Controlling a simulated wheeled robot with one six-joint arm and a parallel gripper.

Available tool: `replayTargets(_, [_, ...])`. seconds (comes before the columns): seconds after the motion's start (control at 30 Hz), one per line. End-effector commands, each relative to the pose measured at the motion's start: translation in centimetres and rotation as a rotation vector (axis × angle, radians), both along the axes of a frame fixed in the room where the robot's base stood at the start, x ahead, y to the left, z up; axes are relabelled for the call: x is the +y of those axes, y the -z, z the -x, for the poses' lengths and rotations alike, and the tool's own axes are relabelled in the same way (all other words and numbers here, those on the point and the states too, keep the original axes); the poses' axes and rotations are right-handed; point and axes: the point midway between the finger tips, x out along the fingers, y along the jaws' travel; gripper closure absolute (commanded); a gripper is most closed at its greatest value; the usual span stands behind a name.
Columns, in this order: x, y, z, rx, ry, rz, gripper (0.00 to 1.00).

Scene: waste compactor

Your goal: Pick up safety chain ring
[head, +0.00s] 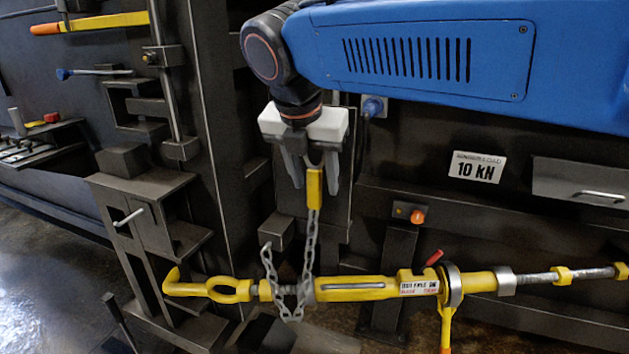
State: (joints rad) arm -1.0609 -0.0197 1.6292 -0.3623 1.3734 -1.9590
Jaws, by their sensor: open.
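The safety chain (309,247) hangs below my gripper and loops down around or beside a yellow turnbuckle-like tool (355,288). A yellow tag or sleeve (315,188) sits at the chain's upper end. A pale ring (314,160) shows partly just above it, between the fingers and mostly hidden by my gripper. My gripper (314,183) points down with its two grey fingers apart, one on each side of the yellow piece. I cannot tell whether either finger touches it. The chain's other end (267,250) stands up to the left.
A dark upright post (208,120) stands left of my gripper. A dark bracket (140,215) and a yellow-orange lever (90,22) are further left. A 10 kN plate (478,166) and a drawer-like box with a handle (585,182) are at the right.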

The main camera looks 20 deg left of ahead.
Motion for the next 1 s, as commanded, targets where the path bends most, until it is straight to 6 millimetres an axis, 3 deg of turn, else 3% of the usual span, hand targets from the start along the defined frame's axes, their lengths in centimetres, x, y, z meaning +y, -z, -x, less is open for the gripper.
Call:
replayTargets(0.13, [0.0, 0.0, 0.0, 0.000, 0.000, 0.000, 0.57])
replayTargets(0.3, [0.0, 0.0, 0.0, 0.000, 0.000, 0.000, 0.98])
replayTargets(0.33, [0.0, 0.0, 0.0, 0.000, 0.000, 0.000, 1.00])
replayTargets(0.7, [0.0, -0.4, 0.0, -0.001, 0.000, -0.001, 1.00])
replayTargets(1.0, [0.0, -3.6, 0.0, -0.001, 0.000, -0.002, 1.00])
